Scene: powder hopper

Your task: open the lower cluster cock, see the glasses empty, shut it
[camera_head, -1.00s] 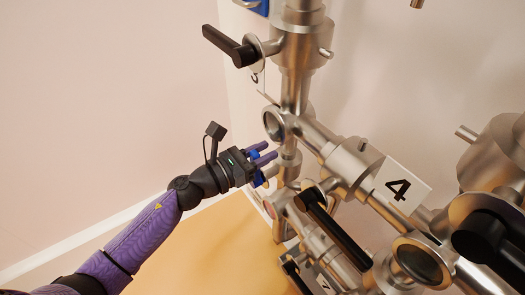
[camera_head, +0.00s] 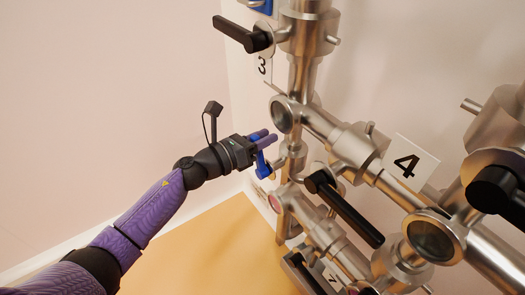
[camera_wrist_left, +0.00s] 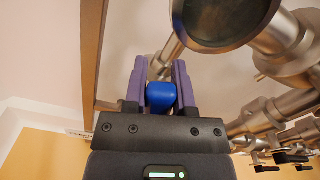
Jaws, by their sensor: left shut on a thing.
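My left gripper (camera_head: 268,141) is shut on a small blue handle (camera_head: 262,163) beside the steel pipework, below a round sight glass (camera_head: 284,114). In the left wrist view the blue handle (camera_wrist_left: 161,96) sits between the two purple fingers (camera_wrist_left: 160,84), with a steel stem behind it. A dark sight glass (camera_wrist_left: 222,15) is close above it. Another sight glass (camera_head: 435,238) is at the lower right, and a reddish round face (camera_head: 274,203) is below the gripper. The fingers hide part of the handle. My right gripper is out of view.
Black lever handles stick out at the upper left (camera_head: 240,34), lower middle (camera_head: 345,210) and right (camera_head: 494,190). A plate marked 4 (camera_head: 409,166) is on the pipework. The left wall side is clear, above an orange floor (camera_head: 205,255).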

